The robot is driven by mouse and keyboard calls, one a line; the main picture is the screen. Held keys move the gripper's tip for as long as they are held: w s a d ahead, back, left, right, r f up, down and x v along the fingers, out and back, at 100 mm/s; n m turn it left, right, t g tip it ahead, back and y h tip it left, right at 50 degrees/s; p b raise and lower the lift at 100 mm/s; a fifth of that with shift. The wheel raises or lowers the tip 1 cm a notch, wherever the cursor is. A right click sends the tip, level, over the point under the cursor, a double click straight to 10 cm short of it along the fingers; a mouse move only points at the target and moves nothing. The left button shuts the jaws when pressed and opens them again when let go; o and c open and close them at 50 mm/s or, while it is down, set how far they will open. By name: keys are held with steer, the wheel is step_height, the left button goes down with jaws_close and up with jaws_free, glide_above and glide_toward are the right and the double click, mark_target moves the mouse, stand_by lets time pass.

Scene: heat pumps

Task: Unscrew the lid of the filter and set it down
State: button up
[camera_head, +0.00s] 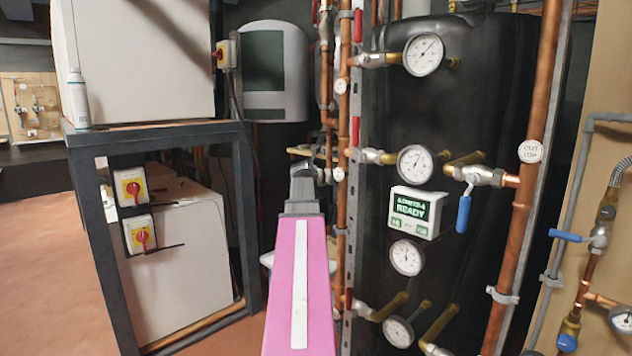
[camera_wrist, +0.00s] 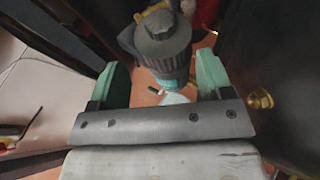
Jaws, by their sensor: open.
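The filter's dark, ribbed lid (camera_wrist: 162,38) shows at the top middle of the wrist view, with a teal band below it. My gripper (camera_wrist: 161,78) is open in that view, with one green finger at the left and one at the right. The lid lies ahead of the gap between the fingers, and nothing is held. In the head view my pink arm reaches forward, with my gripper (camera_head: 303,178) at its grey far end near the copper pipes. I cannot make out the filter in the head view; my arm may hide it.
A black tank (camera_head: 450,90) with gauges and valves stands right of my arm. Copper pipes (camera_head: 342,215) run upright just beside it. A dark metal frame (camera_head: 180,137) with white boxes stands at left. Brass fittings (camera_wrist: 260,99) jut out near the right finger.

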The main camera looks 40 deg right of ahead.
steer(key=shift+v, duration=1)
steer(key=shift+s+a+r, duration=0.2)
steer(key=shift+a, duration=0.05)
steer(key=shift+c, duration=0.9)
steer(key=w+d+r+m+g+y, duration=0.5)
steer(key=w+r+m+g+y, duration=0.1)
steer(key=w+m+g+y, duration=0.15)
steer(key=shift+n+g+h, duration=0.35)
steer(key=shift+g+h, duration=0.1)
steer(key=shift+s+x, duration=0.15)
steer(key=shift+x, duration=2.45)
steer(key=shift+s+x, duration=0.15)
steer(key=shift+x, duration=2.5)
steer(key=shift+f, duration=0.15)
steer(key=c, duration=0.8)
